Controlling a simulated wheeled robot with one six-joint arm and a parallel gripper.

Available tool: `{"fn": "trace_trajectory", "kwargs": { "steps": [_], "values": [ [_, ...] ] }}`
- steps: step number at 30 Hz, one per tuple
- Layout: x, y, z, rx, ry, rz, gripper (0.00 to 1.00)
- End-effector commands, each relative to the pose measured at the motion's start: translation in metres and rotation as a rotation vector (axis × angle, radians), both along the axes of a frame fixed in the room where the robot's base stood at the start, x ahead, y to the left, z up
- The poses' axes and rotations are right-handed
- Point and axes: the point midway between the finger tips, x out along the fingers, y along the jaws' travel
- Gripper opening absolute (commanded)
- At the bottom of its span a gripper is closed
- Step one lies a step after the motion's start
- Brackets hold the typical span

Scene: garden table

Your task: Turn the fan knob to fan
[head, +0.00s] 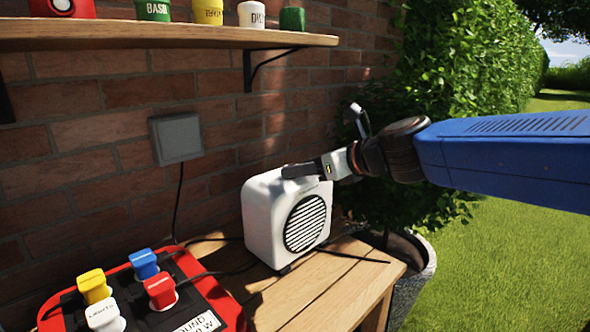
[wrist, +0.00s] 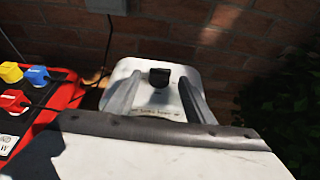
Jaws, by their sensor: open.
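The fan (head: 262,215) is a white box with a round dark grille, standing on the wooden table. Its white top also shows in the wrist view (wrist: 150,68). The black fan knob (wrist: 159,77) sits on that top, with small printed marks near it that are too small to read. My gripper (head: 300,171) reaches in from the right, low over the fan's top. In the wrist view my gripper (wrist: 159,85) is open, with one finger on each side of the knob and gaps between. In the head view the knob is hidden by the gripper.
A red power box (head: 225,299) with coloured plugs (head: 143,264) is at the lower left. Cables run across the table (head: 318,290). A brick wall and grey wall box (head: 175,138) are behind. A shelf (head: 150,36) with small pots is above. A planter (head: 412,280) stands right.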

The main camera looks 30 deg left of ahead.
Motion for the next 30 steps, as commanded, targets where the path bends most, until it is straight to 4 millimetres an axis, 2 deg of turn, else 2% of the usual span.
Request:
{"fn": "trace_trajectory", "kwargs": {
  "steps": [3, 9, 19, 20, 24, 25, 30],
  "values": [
    [0.004, 0.014, -0.007, -0.001, 0.000, 0.000, 0.49],
    [0.008, 0.028, -0.012, 0.000, 0.000, 0.000, 0.49],
    [0.009, 0.030, -0.013, 0.000, -0.001, -0.001, 0.49],
    [0.009, 0.030, -0.013, 0.000, -0.001, -0.001, 0.46],
    [0.009, 0.029, -0.013, 0.000, 0.000, -0.001, 0.13],
    [0.009, 0.029, -0.013, 0.000, 0.000, -0.001, 0.08],
    [0.009, 0.029, -0.013, 0.000, 0.000, 0.002, 0.08]
  ]
}}
